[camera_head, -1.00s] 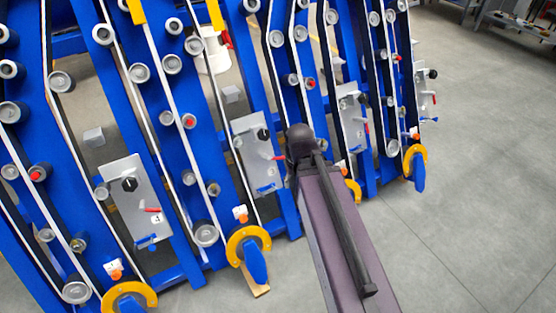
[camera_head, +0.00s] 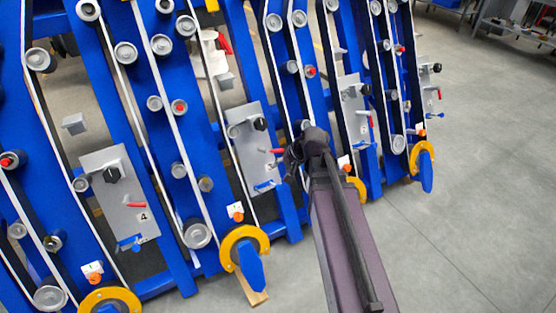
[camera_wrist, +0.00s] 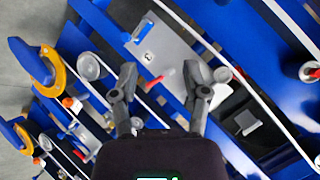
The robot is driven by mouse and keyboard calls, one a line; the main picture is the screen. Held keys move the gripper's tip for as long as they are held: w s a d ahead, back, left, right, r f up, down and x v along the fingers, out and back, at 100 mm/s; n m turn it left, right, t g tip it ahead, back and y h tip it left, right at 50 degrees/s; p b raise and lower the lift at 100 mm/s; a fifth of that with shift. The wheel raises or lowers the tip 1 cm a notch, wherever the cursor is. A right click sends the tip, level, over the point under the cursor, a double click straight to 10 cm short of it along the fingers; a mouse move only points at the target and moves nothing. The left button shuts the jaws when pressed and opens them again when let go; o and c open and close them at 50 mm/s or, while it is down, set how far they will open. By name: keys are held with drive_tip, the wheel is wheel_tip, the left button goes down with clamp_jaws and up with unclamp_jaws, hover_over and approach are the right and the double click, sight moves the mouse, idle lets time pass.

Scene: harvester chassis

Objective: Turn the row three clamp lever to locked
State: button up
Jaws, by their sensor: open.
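The second grey panel from the left (camera_head: 250,135) in the head view carries a black knob, a red lever (camera_head: 278,151) and a blue lever (camera_head: 265,186). In the wrist view this panel appears to be the grey plate (camera_wrist: 165,45), with a small number label that I cannot read surely. Its red lever (camera_wrist: 154,82) shows between my open fingers, and its blue lever (camera_wrist: 137,34) lies beyond them. My gripper (camera_wrist: 160,78) is open and empty; I cannot tell its distance from the red lever. In the head view my gripper (camera_head: 293,160) is just right of this panel, partly hidden by my wrist.
Blue frames (camera_head: 210,170) with rollers and belts stand in a row. A panel marked 4 (camera_head: 115,180) is at the left, and others stand to the right. Yellow rings with blue handles (camera_head: 249,262) jut out at floor level. Grey floor (camera_head: 480,190) is clear at right.

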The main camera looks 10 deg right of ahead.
drive_tip(key=w+d+f+m+t+y+b, duration=0.25)
drive_tip(key=w+f+m+t+b, duration=0.2)
drive_tip(key=w+f+b, duration=0.6)
drive_tip(key=m+t+b, duration=0.5)
drive_tip(key=m+b, duration=0.2)
drive_tip(key=b, duration=0.6)
approach(280, 151)
drive_tip(key=s+r, duration=0.1)
drive_tip(key=s, duration=0.1)
drive_tip(key=shift+s+d+r+h, duration=0.15)
drive_tip(key=shift+d+r+h, duration=0.05)
drive_tip(key=shift+d+h, duration=0.2)
drive_tip(key=b+x, duration=0.2)
drive_tip(key=x, duration=0.5)
drive_tip(key=b+x, duration=0.2)
drive_tip(key=x, duration=0.4)
drive_tip(key=shift+w+a+f, duration=0.2)
drive_tip(key=shift+a+f, duration=0.1)
clamp_jaws()
